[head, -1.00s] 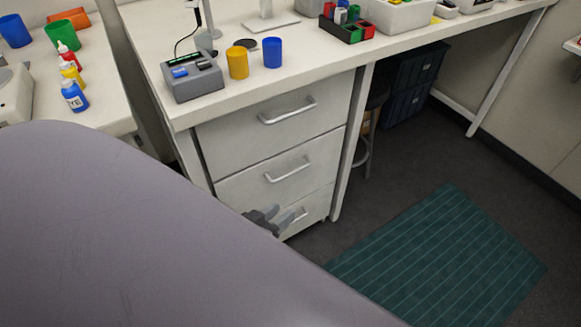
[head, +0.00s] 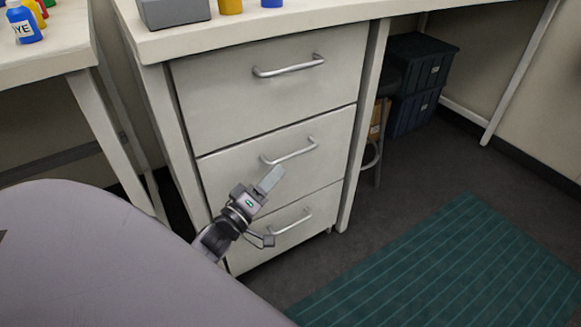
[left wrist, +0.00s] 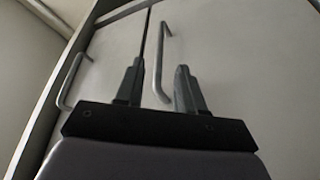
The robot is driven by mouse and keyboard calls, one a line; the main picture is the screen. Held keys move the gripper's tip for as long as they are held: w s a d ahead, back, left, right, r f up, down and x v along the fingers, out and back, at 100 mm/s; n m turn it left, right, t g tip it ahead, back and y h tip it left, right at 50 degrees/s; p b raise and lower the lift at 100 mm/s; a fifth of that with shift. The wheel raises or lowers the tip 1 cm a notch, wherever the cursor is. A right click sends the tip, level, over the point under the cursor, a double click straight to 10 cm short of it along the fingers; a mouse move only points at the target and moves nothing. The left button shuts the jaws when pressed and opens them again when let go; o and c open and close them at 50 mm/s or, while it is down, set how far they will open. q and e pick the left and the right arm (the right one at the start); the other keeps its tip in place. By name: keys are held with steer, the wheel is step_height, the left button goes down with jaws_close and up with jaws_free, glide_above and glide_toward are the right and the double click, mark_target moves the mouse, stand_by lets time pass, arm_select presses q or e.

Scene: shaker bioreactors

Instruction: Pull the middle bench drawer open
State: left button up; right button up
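The white bench drawer unit has three stacked drawers, all shut. The middle drawer (head: 230,172) has a silver bar handle (head: 290,153). My left gripper (head: 270,207) is in front of the unit, its fingers spread and empty, below the middle handle in the head view. One finger overlaps the middle drawer's front; the other is near the bottom drawer's handle (head: 292,222). In the left wrist view, my left gripper (left wrist: 160,75) is open, with a bar handle (left wrist: 163,60), apparently the middle one, seen between and beyond the fingers. My right gripper is not in view.
The top drawer (head: 230,95) has its own handle (head: 290,68). A bench leg (head: 362,120) stands right of the unit. A green mat (head: 460,265) lies on the floor to the right. Dark crates (head: 415,85) are under the bench.

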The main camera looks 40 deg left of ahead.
mark_target(291, 157)
arm_select(q)
steer(key=shift+b+x, duration=1)
steer(key=shift+x, duration=2.55)
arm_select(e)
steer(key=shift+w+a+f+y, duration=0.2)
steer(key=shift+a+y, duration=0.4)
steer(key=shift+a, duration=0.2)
arm_select(q)
jaws_close()
